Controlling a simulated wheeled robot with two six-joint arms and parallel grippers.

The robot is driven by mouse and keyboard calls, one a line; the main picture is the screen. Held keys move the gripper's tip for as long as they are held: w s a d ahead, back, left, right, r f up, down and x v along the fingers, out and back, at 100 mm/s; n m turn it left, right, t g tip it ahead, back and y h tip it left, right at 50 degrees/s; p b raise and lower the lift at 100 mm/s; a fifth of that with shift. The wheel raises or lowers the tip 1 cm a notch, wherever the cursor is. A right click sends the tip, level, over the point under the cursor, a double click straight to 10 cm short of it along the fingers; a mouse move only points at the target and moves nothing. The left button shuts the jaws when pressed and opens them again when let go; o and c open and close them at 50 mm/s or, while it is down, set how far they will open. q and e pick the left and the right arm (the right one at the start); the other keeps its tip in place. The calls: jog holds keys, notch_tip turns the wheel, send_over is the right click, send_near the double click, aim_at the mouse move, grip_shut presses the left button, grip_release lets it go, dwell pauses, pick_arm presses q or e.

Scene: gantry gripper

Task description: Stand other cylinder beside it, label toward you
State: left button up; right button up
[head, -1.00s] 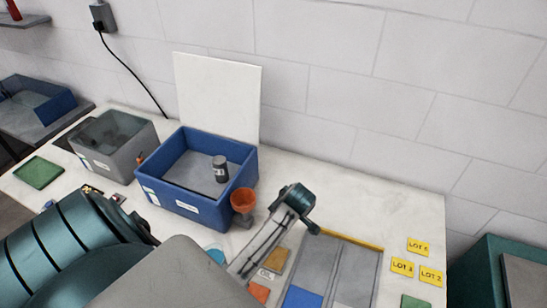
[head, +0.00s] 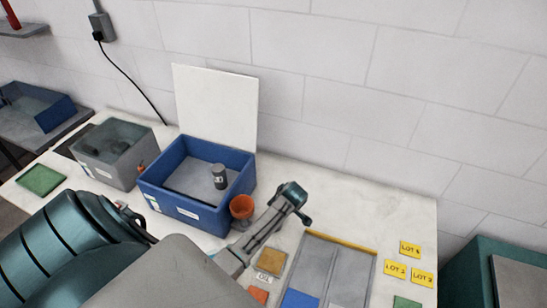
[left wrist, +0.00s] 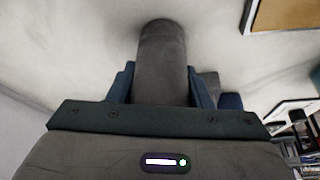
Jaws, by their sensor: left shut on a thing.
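A grey cylinder (head: 219,177) with a small pale and dark mark on its side stands upright in the blue open box (head: 174,206), toward the right side of its floor. My left gripper (left wrist: 160,82) is shut on a second dark grey cylinder (left wrist: 162,50), which sticks out between the two blue-grey fingers. No label shows on the held cylinder's visible side. My right gripper is not in view.
An orange cup (head: 241,207) stands at the box's right corner. A grey bin (head: 115,170) stands left of the box. The back right of the table (head: 370,205) is clear.

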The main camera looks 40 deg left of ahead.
pick_arm(q)
jog(key=shift+f, duration=0.1)
jog(key=o, duration=1.4)
jog(key=shift+o, duration=0.2)
